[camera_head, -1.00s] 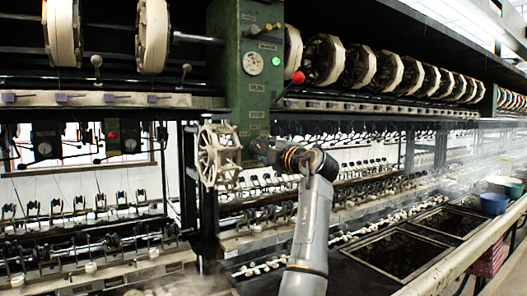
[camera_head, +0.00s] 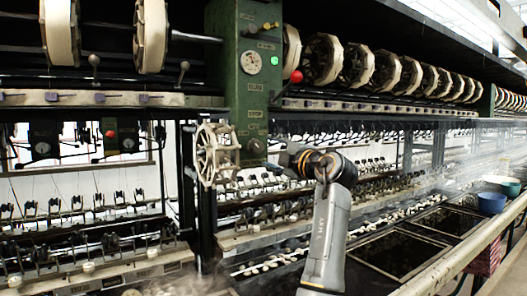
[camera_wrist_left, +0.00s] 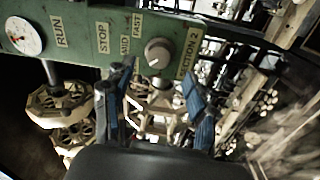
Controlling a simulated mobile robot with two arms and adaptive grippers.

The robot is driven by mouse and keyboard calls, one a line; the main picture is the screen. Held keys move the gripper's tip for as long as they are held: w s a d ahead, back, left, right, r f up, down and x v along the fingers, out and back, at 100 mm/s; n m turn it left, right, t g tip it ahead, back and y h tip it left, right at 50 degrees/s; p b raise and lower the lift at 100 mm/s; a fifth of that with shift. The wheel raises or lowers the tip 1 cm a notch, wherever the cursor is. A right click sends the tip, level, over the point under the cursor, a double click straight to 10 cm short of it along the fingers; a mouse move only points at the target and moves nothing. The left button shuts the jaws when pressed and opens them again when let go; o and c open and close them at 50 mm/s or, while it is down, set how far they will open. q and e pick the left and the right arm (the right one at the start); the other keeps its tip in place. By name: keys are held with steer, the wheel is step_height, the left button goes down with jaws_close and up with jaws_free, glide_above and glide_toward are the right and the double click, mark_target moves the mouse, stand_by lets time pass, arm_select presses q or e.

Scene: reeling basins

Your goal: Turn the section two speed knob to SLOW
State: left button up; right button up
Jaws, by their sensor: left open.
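The section two speed knob (camera_wrist_left: 158,52) is a round grey-brown dial on the green panel (camera_wrist_left: 90,32), beside the labels MID, FAST and SECTION 2. A SLOW label is not readable, and I cannot tell the knob's setting. In the head view the knob (camera_head: 255,147) sits low on the green post (camera_head: 232,80). My left gripper (camera_wrist_left: 160,98) is open and empty. Its blue-padded fingers stand apart on either side of the knob's line, short of it. In the head view my left gripper (camera_head: 280,155) is just right of the knob. My right gripper is not in view.
A white-rimmed dial gauge (camera_head: 251,63) and a red ball-ended lever (camera_head: 297,77) are on or by the post. A pale spoked handwheel (camera_head: 216,154) stands close left of the knob. Reels (camera_head: 322,60) line the machine above. Dark basins (camera_head: 400,253) lie at lower right.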

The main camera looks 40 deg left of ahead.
arm_select(q)
steer(key=v, duration=0.6)
steer(key=shift+s+d, duration=0.15)
steer(key=shift+d, duration=0.2)
steer(key=shift+f, duration=0.1)
